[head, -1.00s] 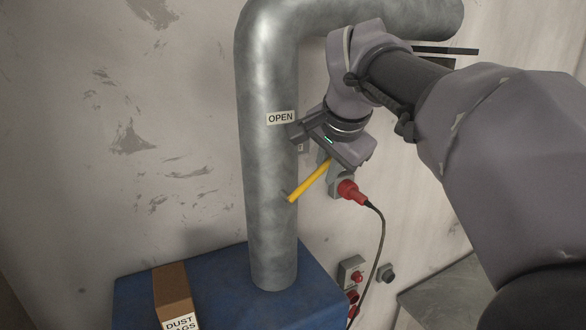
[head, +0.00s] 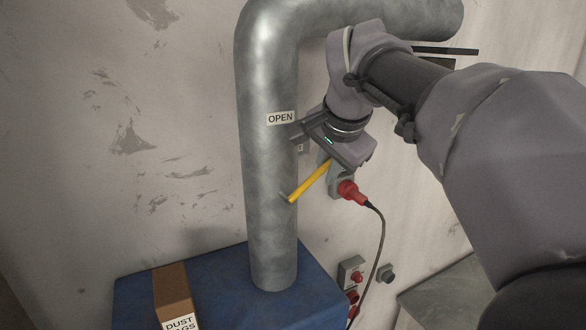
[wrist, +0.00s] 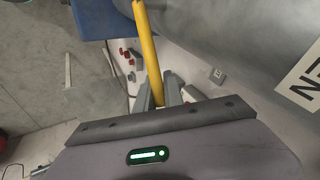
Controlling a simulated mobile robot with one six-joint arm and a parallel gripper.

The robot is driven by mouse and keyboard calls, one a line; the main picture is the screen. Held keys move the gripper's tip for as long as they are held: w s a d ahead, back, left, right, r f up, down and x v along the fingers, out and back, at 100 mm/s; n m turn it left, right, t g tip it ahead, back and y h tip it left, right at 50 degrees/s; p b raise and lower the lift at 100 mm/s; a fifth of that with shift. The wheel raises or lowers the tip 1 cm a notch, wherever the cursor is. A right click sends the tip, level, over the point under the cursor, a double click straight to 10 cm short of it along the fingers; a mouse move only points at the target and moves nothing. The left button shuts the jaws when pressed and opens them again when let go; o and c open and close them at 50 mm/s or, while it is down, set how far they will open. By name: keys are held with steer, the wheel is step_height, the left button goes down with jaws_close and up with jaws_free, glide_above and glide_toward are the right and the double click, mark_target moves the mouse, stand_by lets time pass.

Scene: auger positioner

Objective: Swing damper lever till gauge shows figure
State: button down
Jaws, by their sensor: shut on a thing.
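The yellow damper lever (head: 309,182) slants up and right from the front of the grey metal pipe (head: 270,220). My gripper (wrist: 160,95) is shut on the lever's outer part, which also shows in the wrist view (wrist: 148,50). In the head view my gripper's body covers the lever's upper end. An OPEN label (head: 281,118) is on the pipe above the lever; part of it shows at the right of the wrist view (wrist: 302,80). A small grey block (wrist: 217,75) with a pale, unreadable face is beside the pipe. I cannot make out a gauge reading.
A red plug (head: 351,192) with a dark cable sits on the wall below my gripper. Small switch boxes (head: 352,272) are lower down. A blue cabinet (head: 225,270) carries a brown DUST BAGS box (head: 172,290). A grey bench (head: 440,295) stands at lower right.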

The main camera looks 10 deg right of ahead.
stand_by(0.4)
steer(key=shift+a+r+h, duration=0.2)
steer(key=shift+r+h, duration=0.25)
steer(key=shift+h, duration=0.05)
steer(key=c, duration=1.5)
jaws_free()
steer(key=shift+s, duration=0.1)
steer(key=shift+o, duration=0.2)
